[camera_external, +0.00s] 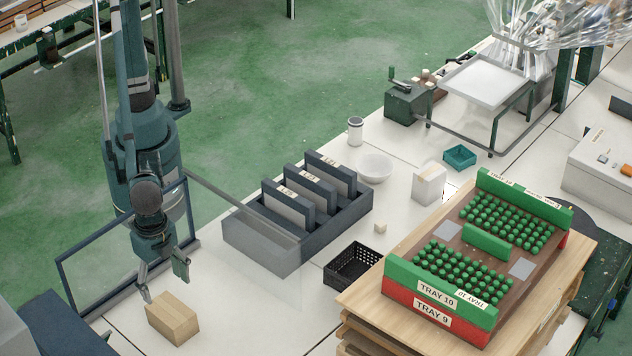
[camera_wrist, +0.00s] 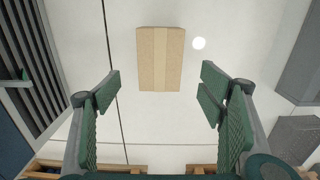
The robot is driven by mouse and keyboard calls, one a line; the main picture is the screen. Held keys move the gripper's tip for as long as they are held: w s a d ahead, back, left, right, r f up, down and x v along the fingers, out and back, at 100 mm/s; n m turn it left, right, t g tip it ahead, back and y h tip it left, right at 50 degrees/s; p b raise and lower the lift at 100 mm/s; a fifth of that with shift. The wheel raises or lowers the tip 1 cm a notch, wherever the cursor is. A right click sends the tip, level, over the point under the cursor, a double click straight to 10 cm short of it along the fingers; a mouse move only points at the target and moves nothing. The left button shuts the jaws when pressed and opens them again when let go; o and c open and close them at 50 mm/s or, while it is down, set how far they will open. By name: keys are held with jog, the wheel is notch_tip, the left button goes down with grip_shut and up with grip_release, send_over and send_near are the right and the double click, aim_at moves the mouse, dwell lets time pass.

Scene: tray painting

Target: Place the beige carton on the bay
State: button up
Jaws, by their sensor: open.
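The beige carton (camera_external: 172,318) is a closed box with a paler band along its top. It stands on the white table at the lower left, and it shows from above in the wrist view (camera_wrist: 160,58). My gripper (camera_external: 165,281) is open and empty above the carton. In the wrist view its two green-padded fingers (camera_wrist: 160,93) are wide apart, with the carton ahead between their lines and touching neither. I cannot tell which place is the bay.
A dark slotted rack (camera_external: 262,247) with upright grey plates stands right of my gripper. A framed panel (camera_external: 72,285) stands beside my arm.

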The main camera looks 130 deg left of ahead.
jog(key=s+a+r+t+h, duration=0.1)
jog(key=s+a+r+t, duration=0.15)
jog(key=a+r, duration=0.8)
jog(key=s+a+r+t, duration=0.1)
jog(key=s+a+r, duration=0.45)
jog(key=a, duration=0.85)
jog(key=s+a+r+t, duration=0.2)
jog(key=s+a, duration=0.5)
jog(key=a, duration=0.1)
jog(key=s+a+r+t+y, duration=0.1)
jog(key=s+a+r, duration=0.1)
jog(key=s+a, duration=0.5)
jog(key=shift+a+r+t, duration=0.25)
jog(key=shift+a+t, duration=0.1)
jog(key=shift+a, duration=0.9)
